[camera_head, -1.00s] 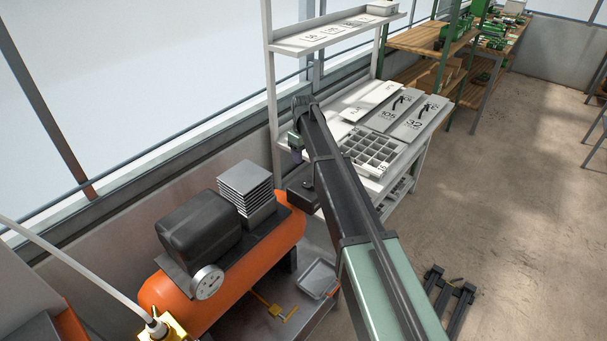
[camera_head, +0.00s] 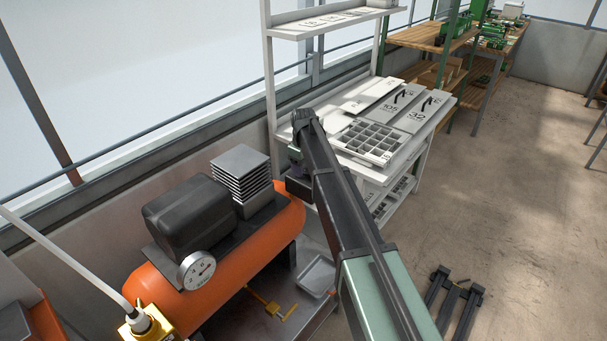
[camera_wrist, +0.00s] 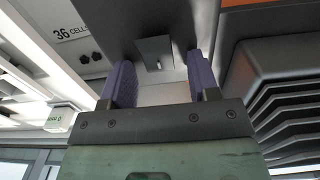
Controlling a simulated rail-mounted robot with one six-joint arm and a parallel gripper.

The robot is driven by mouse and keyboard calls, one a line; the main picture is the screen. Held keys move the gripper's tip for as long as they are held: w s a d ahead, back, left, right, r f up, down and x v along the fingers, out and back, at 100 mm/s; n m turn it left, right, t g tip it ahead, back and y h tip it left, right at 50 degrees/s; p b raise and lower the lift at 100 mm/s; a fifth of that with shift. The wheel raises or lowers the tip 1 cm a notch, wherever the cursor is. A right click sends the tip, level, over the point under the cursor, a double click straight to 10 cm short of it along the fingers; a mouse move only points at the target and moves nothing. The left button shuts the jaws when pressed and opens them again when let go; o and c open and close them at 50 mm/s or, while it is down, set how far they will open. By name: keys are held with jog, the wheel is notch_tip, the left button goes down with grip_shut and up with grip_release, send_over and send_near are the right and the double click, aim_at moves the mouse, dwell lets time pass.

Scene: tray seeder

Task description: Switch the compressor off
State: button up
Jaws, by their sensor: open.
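The compressor has an orange tank (camera_head: 222,278), a black motor cover (camera_head: 190,215) and a finned block (camera_head: 243,178) in the head view. A dark switch box (camera_head: 300,188) sits at its far end. My gripper (camera_head: 296,156) is just above that box, mostly hidden by my own arm. In the wrist view my gripper (camera_wrist: 161,82) is open, its two purple fingers apart and empty. The dark box (camera_wrist: 115,25) is just beyond the fingertips. A small grey switch (camera_wrist: 155,54) on it shows between the fingers. Whether they touch it, and its setting, I cannot tell.
A round gauge (camera_head: 196,270) and a yellow fitting with a white hose (camera_head: 145,320) are at the near end. The finned block (camera_wrist: 290,100) is close on the right in the wrist view. A white bench with a cell tray (camera_head: 368,142) stands beyond.

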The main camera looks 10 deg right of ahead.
jog(key=shift+r, duration=0.1)
jog(key=c, duration=0.9)
jog(key=shift+s+d+r+t+y, duration=0.1)
jog(key=shift+s+d+t+y, duration=0.05)
jog(key=shift+s+t+y, duration=0.15)
jog(key=shift+s+d+t+y, duration=0.1)
jog(key=shift+t+y, duration=0.3)
jog(key=shift+t, duration=0.1)
jog(key=o, duration=0.9)
jog(key=shift+r, duration=0.1)
